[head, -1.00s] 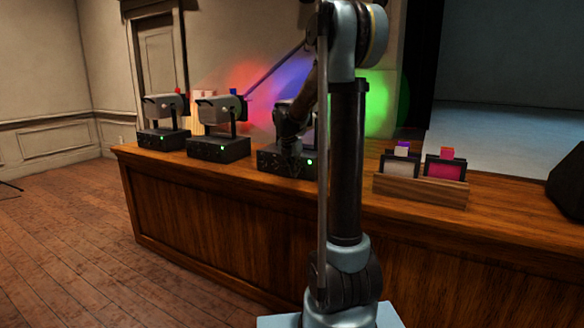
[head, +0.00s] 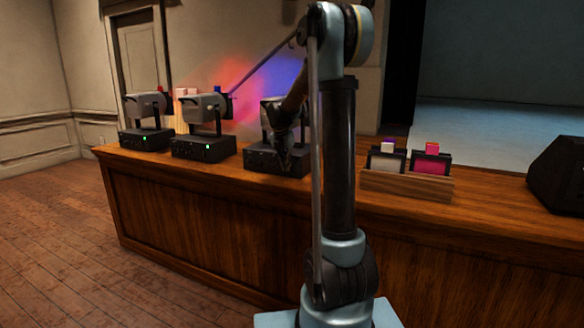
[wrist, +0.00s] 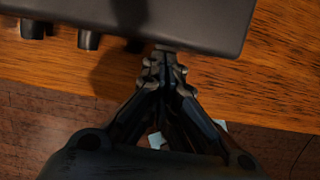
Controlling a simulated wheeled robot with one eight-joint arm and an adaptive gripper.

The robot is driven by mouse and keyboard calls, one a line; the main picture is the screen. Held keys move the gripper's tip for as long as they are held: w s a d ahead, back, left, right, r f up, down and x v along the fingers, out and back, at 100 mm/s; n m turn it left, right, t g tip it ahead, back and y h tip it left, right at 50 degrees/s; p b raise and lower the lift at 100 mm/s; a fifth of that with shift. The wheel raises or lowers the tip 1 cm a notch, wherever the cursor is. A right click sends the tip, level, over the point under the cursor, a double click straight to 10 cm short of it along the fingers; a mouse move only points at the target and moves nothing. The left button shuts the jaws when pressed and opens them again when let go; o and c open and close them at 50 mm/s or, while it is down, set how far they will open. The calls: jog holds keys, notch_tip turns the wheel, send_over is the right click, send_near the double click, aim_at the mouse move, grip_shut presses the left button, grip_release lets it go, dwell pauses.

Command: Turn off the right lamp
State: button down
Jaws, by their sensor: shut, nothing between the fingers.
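The right lamp (head: 258,157) stands on the wooden counter, partly hidden behind my arm in the head view. Its dark base shows no lit green light, and no green glow is on the wall behind it. My gripper (head: 284,168) is low at the front of this base. In the wrist view my gripper (wrist: 165,58) is shut and empty, its fingertips at the front edge of the dark base (wrist: 205,18). Whether they touch it I cannot tell. Two dark knobs (wrist: 88,40) stick out to the left of the fingertips.
The middle lamp (head: 205,148) and left lamp (head: 147,138) have lit green lights; red and blue glow is on the wall. A wooden holder (head: 405,186) with framed colour filters stands right on the counter (head: 200,215). A black speaker (head: 558,175) is at the far right.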

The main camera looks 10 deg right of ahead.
jog(key=shift+a, duration=0.1)
jog(key=shift+r, duration=0.15)
jog(key=shift+r, duration=0.65)
jog(key=shift+s+a, duration=0.1)
jog(key=shift+s+a, duration=0.15)
jog(key=shift+s, duration=0.15)
jog(key=v, duration=1.1)
jog(key=shift+s+a, duration=0.3)
jog(key=shift+s, duration=0.05)
jog(key=shift+s+f, duration=0.1)
